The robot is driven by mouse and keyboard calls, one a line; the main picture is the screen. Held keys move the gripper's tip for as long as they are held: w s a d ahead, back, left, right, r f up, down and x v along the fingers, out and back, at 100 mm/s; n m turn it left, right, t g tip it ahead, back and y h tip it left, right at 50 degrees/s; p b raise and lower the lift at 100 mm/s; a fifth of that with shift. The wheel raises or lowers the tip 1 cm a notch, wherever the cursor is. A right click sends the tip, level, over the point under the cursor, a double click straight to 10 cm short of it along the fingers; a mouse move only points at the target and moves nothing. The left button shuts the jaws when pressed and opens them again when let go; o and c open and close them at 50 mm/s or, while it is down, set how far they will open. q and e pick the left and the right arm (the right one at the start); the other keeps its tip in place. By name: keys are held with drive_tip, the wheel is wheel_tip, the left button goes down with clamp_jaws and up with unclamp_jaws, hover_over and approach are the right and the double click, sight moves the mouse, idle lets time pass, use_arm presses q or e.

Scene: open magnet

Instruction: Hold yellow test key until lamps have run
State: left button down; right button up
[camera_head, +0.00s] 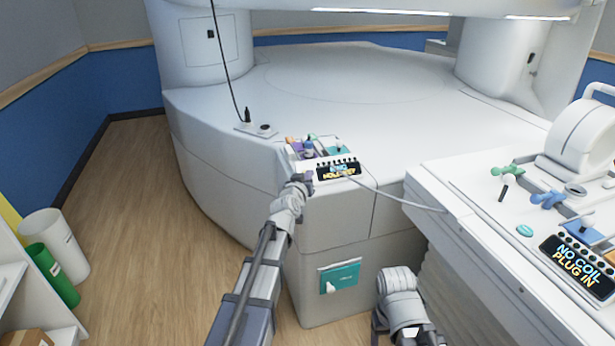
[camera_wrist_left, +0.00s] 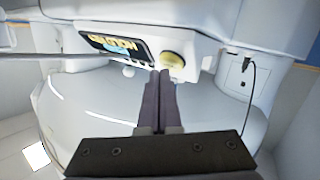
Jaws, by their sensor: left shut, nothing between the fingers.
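The yellow test key (camera_wrist_left: 178,62) is a round yellow button on a white box. In the left wrist view it lies just beyond and right of my left fingertips. My left gripper (camera_wrist_left: 161,72) is shut and empty; I cannot tell whether it touches the key. In the head view my left gripper (camera_head: 302,179) is at the box's front left corner, and the key is not visible there. The box (camera_head: 318,163) has a lit display (camera_head: 338,172) and a row of small dark pieces along its top. My right gripper (camera_head: 412,330) is low at the bottom edge, its fingers unclear.
The box stands on the white magnet base (camera_head: 340,215). A white table (camera_head: 480,235) at right carries green and blue handles and a display (camera_head: 578,265) reading "NO COIL PLUG IN". A cable runs between box and table. Bins (camera_head: 55,255) stand at left.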

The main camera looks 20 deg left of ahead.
use_arm(q)
drive_tip(key=shift+w+a+f+b, duration=0.15)
drive_tip(key=shift+w+f+b, duration=0.1)
drive_tip(key=shift+f+b, duration=0.1)
idle(0.8)
drive_tip(key=shift+r, duration=0.15)
idle(3.9)
drive_tip(key=shift+s+d+r+p, duration=0.35)
drive_tip(key=shift+s+r+p, duration=0.15)
drive_tip(key=shift+p, duration=0.2)
drive_tip(key=s+r+p, duration=0.1)
drive_tip(key=s+d+r+p, duration=0.2)
drive_tip(key=shift+r+p, duration=0.3)
